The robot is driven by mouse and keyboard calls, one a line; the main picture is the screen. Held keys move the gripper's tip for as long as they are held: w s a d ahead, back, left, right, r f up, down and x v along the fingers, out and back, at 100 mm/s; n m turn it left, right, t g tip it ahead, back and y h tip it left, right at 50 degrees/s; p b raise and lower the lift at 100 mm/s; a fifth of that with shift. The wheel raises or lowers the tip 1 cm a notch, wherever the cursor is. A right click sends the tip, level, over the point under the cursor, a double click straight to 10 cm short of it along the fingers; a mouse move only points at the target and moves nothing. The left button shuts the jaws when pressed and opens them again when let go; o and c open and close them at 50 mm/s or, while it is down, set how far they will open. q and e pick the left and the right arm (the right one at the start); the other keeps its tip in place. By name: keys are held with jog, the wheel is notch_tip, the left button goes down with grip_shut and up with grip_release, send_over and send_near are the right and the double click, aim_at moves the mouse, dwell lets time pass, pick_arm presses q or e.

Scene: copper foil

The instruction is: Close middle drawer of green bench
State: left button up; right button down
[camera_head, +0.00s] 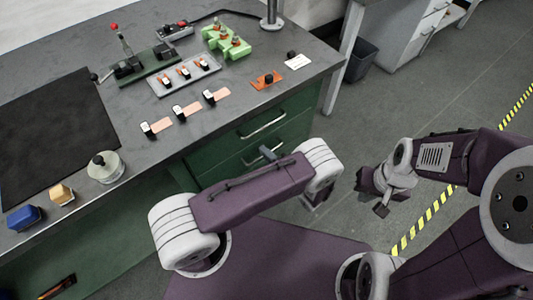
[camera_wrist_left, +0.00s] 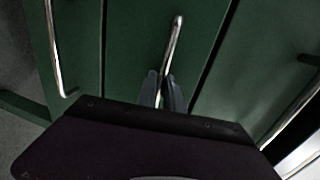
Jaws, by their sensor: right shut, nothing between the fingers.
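The green bench (camera_head: 120,235) stands at the left in the head view, with green drawer fronts and metal bar handles below its dark top. In the left wrist view, the middle drawer (camera_wrist_left: 132,40) shows between two other fronts, its handle (camera_wrist_left: 177,32) running between the fingers of my left gripper (camera_wrist_left: 163,92). The fingers lie close on both sides of the handle. In the head view my left gripper (camera_head: 270,153) is at the lower visible handle, partly hidden by my arm. How far the drawer stands out is hard to tell. My right gripper (camera_head: 371,194) is shut and empty, away from the bench.
The top drawer's handle (camera_head: 262,124) is above my left gripper. Foil pieces, a green block (camera_head: 228,42) and small tools lie on the bench top. A dark bin (camera_head: 361,60) stands beyond the bench. The floor (camera_head: 410,105) at the right is clear, with yellow-black tape.

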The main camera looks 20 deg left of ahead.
pick_arm(q)
jog(key=v, duration=0.9)
jog(key=shift+p, duration=0.3)
jog(key=shift+d, duration=0.1)
